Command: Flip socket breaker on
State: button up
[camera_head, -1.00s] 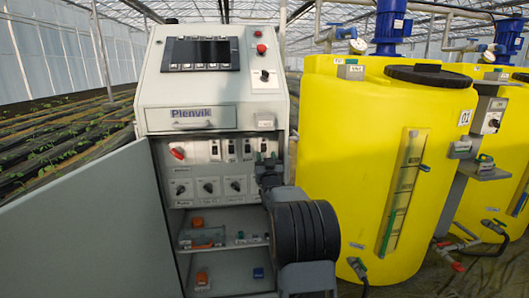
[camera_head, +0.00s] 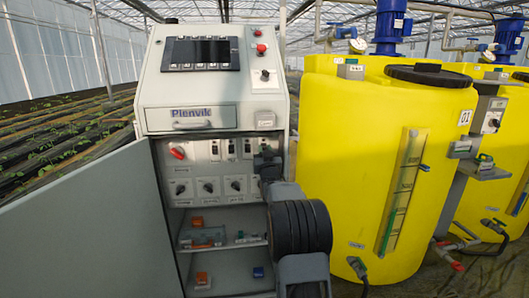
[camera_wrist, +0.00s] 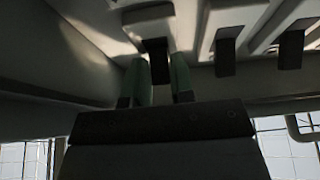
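The open cabinet's inner panel has a row of breakers with dark toggles near its top, one of them the middle breaker (camera_head: 231,148). My gripper (camera_head: 267,160) is at the right end of this row and hides the breaker there. In the wrist view, the two green fingers of my gripper (camera_wrist: 161,80) stand on either side of a dark toggle (camera_wrist: 157,58). I cannot tell whether they press on it. Other dark toggles (camera_wrist: 225,57) show to the right there. The breaker labels are too small to read.
The cabinet door (camera_head: 85,225) stands open at the left. A red rotary switch (camera_head: 177,152) and several black knobs (camera_head: 208,187) share the panel, with shelves (camera_head: 230,270) below. A yellow tank (camera_head: 350,150) stands close at the right.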

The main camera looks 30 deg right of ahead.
grip_shut()
jog(key=shift+r+g+y+p, duration=0.3)
jog(key=shift+r+g+p, duration=0.35)
jog(key=shift+p, duration=0.5)
jog(key=shift+g+p, duration=0.25)
jog(key=shift+p, duration=0.2)
jog(key=shift+g+y+p, duration=0.3)
jog(key=shift+g+p, duration=0.1)
jog(key=shift+g, duration=0.1)
jog(key=shift+f, duration=0.2)
jog(key=shift+o, duration=2.2)
grip_release()
